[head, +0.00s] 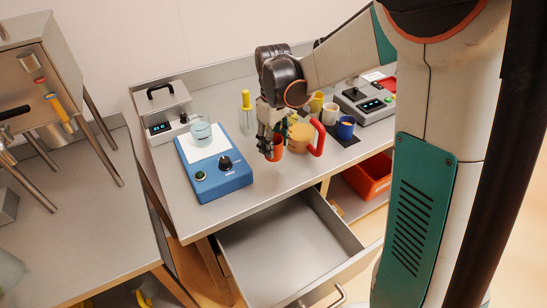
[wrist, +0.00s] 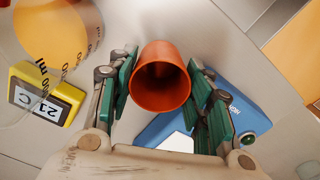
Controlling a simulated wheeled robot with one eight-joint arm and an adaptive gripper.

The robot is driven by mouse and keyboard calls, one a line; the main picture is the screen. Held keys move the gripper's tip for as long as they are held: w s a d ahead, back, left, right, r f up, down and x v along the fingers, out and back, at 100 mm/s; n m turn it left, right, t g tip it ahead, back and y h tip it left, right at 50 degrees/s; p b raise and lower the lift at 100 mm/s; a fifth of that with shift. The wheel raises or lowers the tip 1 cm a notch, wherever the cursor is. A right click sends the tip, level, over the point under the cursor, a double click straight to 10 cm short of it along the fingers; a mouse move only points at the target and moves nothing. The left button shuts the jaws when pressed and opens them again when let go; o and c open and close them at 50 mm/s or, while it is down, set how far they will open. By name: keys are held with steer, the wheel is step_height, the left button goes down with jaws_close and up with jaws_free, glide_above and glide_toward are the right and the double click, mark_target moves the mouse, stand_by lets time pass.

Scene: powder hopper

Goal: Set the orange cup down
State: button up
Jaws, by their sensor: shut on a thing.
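The orange cup (head: 273,151) is held upright by my gripper (head: 269,143) over the bench, just right of the blue stirrer-like device (head: 212,171). In the wrist view the cup (wrist: 160,78) sits between the two fingers of my gripper (wrist: 160,62), its mouth facing the camera and its inside dark, with no contents visible. The fingers are shut on its sides. Whether its base touches the bench cannot be told.
A jug with a red handle (head: 317,138) stands close right of the cup. Yellow, white and blue cups (head: 346,128) stand farther right. In the wrist view a yellow display device (wrist: 45,97) is at left. An open drawer (head: 285,250) lies below the bench's front edge.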

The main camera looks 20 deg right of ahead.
steer(key=shift+f+b, duration=0.75)
steer(key=shift+f, duration=1.7)
steer(key=shift+f, duration=0.15)
steer(key=o, duration=0.9)
steer(key=shift+c, duration=0.2)
